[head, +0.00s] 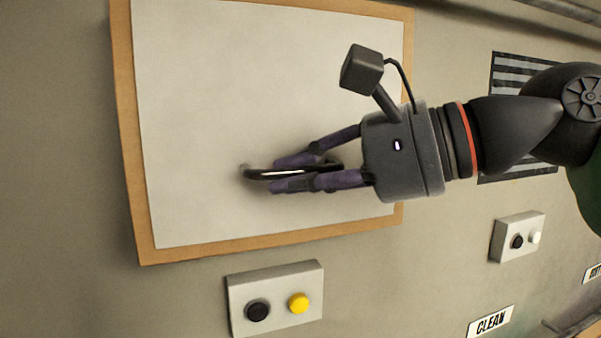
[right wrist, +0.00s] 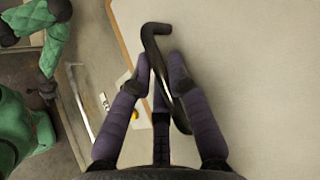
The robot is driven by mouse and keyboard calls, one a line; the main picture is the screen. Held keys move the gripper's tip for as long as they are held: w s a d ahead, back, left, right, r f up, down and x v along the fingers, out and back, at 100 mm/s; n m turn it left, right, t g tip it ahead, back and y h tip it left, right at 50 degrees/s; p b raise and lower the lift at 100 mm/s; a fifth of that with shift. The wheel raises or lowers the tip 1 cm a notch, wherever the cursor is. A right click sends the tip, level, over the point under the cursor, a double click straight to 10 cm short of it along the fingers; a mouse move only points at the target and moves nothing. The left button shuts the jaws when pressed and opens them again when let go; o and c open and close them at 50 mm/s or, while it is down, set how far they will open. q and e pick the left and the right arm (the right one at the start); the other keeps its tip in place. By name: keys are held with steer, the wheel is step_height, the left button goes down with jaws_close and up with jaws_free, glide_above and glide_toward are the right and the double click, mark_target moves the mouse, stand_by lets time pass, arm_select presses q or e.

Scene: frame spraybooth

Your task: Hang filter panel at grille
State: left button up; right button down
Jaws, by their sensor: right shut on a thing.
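The filter panel (head: 230,90) is a large pale sheet with a tan border, upright and slightly tilted in the head view. It fills much of the right wrist view (right wrist: 250,60). A black curved handle (head: 256,176) stands out from its face. My right gripper (head: 285,173) is shut on this handle, with its purple fingers around the bar; the handle also shows in the right wrist view (right wrist: 152,36). A dark, striped grille (head: 512,72) is on the wall at the right, partly hidden behind my right arm. My left gripper is not in view.
A control box (head: 275,298) with black and yellow buttons is below the panel. Another box (head: 518,237) with black and white buttons is at the right, above a CLEAN label (head: 490,322). A pipe (head: 545,10) runs along the top right. The wall left of the panel is bare.

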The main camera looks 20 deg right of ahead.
steer(key=c, duration=1.1)
jaws_free()
steer(key=v, duration=1.2)
steer(key=shift+s+f, duration=0.1)
